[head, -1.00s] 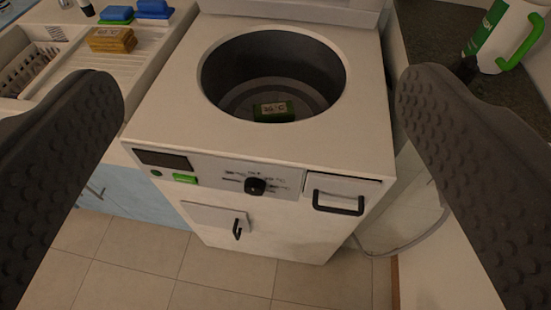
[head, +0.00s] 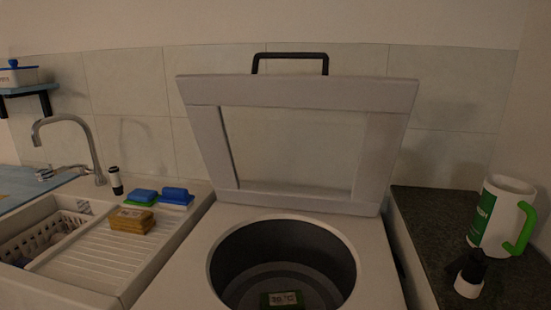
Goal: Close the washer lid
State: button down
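The washer lid (head: 300,92) stands open, raised up behind the washer (head: 378,245) and tilted back toward the tiled wall. It is a grey frame with a clear or open middle through which the wall shows. A black bar handle (head: 291,55) sits on its upper edge. The round drum (head: 228,268) is uncovered, and a small green block with a temperature label (head: 283,299) lies inside it. The washer's front panel is below the picture. My gripper does not show in the current view.
At right, a dark counter (head: 430,215) holds a white jug with a green handle (head: 497,215) and a small black-and-white item (head: 468,285).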

aim_at(388, 102)
jog(key=z, duration=0.35)
jog(key=i, duration=1.25)
jog(key=u, duration=0.35)
